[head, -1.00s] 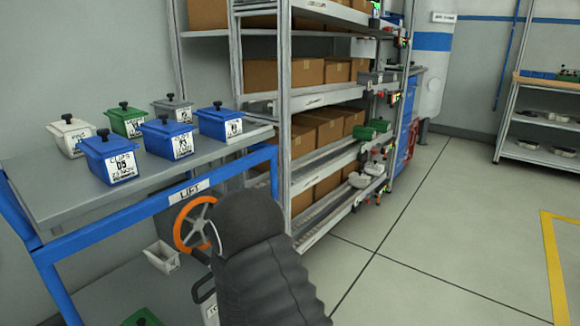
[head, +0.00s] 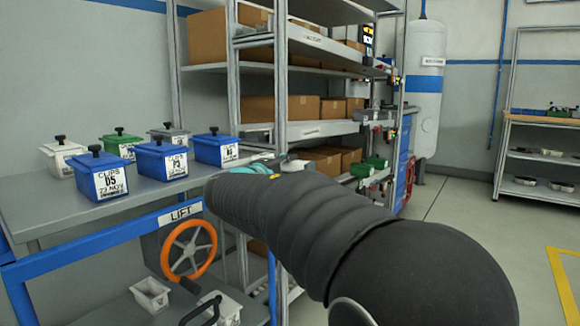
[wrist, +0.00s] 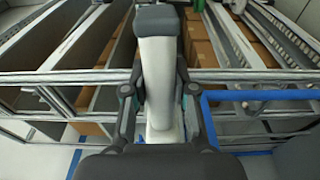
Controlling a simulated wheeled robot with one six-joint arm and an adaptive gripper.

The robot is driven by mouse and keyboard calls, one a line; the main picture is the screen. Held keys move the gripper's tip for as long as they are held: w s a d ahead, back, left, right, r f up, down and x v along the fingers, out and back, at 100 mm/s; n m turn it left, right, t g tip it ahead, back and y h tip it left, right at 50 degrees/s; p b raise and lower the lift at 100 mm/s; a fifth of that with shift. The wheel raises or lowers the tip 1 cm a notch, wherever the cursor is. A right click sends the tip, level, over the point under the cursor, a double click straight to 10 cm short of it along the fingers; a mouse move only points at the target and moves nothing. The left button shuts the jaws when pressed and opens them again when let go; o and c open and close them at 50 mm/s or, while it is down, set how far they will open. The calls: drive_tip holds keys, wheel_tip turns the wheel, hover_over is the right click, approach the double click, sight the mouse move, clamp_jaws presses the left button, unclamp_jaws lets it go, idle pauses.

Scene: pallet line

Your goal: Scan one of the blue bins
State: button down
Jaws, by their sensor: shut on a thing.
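Three blue bins with black-knobbed lids and white labels stand upright on the grey lift table: a front left one (head: 85,186) marked CLIPS 05, a middle one (head: 147,160) and a right one (head: 203,150). My gripper (wrist: 158,95) is shut on a pale, dark-headed handheld device (wrist: 160,75), which looks like a scanner, in the wrist view. In the head view my arm stretches toward the table's right end and hides most of the gripper. The bins do not show in the wrist view.
A white bin (head: 56,163), a green bin (head: 112,151) and a grey bin share the lift table (head: 60,212). An orange handwheel (head: 190,270) sits below its blue rail. A metal rack (head: 280,80) with cardboard boxes stands close beyond my arm. Open floor lies to the right.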

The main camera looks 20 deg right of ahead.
sight(263, 155)
drive_tip(key=shift+s+r, duration=0.2)
drive_tip(key=shift+r, duration=0.85)
drive_tip(key=shift+w+r, duration=0.1)
drive_tip(key=shift+w, duration=0.1)
drive_tip(key=w+a+p, duration=0.4)
drive_tip(key=shift+w+a+p, duration=0.5)
drive_tip(key=shift+w+p, duration=0.05)
drive_tip(key=shift+w+a, duration=0.4)
drive_tip(key=shift+w, duration=0.05)
idle(1.6)
idle(0.4)
